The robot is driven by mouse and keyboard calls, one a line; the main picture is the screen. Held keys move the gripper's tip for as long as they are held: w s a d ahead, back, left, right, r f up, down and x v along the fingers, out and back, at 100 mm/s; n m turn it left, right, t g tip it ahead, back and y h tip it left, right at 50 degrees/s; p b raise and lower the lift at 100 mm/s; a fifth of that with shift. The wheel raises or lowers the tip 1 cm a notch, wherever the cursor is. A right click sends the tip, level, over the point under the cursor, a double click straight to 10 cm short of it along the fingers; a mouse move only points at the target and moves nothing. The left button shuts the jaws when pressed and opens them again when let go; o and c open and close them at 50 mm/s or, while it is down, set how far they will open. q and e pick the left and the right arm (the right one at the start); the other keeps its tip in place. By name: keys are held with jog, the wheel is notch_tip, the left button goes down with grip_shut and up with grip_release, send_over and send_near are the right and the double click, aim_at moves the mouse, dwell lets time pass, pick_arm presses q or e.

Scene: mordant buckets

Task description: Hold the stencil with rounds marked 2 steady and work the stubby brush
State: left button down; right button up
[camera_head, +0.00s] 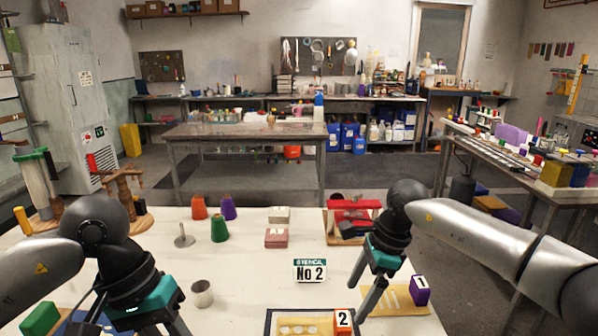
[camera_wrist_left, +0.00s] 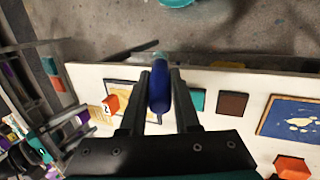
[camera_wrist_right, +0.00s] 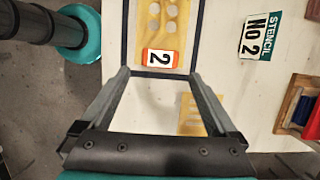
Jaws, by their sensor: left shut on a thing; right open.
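The yellow stencil with rounds (camera_wrist_right: 180,30) lies on a dark-edged panel on the white table. Its orange tag marked 2 (camera_wrist_right: 160,57) also shows at the bottom of the head view (camera_head: 343,322). My right gripper (camera_wrist_right: 158,73) is open and empty, with its fingertips either side of the tag in its wrist view; whether they touch anything is unclear. My left gripper (camera_wrist_left: 160,72) is shut on a blue rounded handle (camera_wrist_left: 160,95), which I take for the stubby brush. Its bristles are not visible. In the head view, my left gripper (camera_head: 180,325) is left of the stencil.
A "Stencil No 2" sign (camera_head: 310,271) stands behind the stencil. Another stencil with a purple tag marked 1 (camera_head: 419,290) lies to its right. A metal cup (camera_head: 202,293) stands to the left.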

aim_at(345, 319)
pick_arm(q)
jog(key=shift+f+b, duration=1.4)
jog(key=shift+f, duration=0.3)
pick_arm(e)
jog(key=shift+f, duration=0.3)
jog(key=b+x, duration=0.5)
jog(key=x, duration=0.3)
jog(key=shift+a+f+b, duration=0.15)
jog(key=shift+f+b, duration=0.1)
jog(key=shift+b, duration=0.05)
pick_arm(q)
notch_tip(345, 319, down, 6)
jog(key=shift+r, duration=0.2)
pick_arm(e)
jog(key=c, duration=1.2)
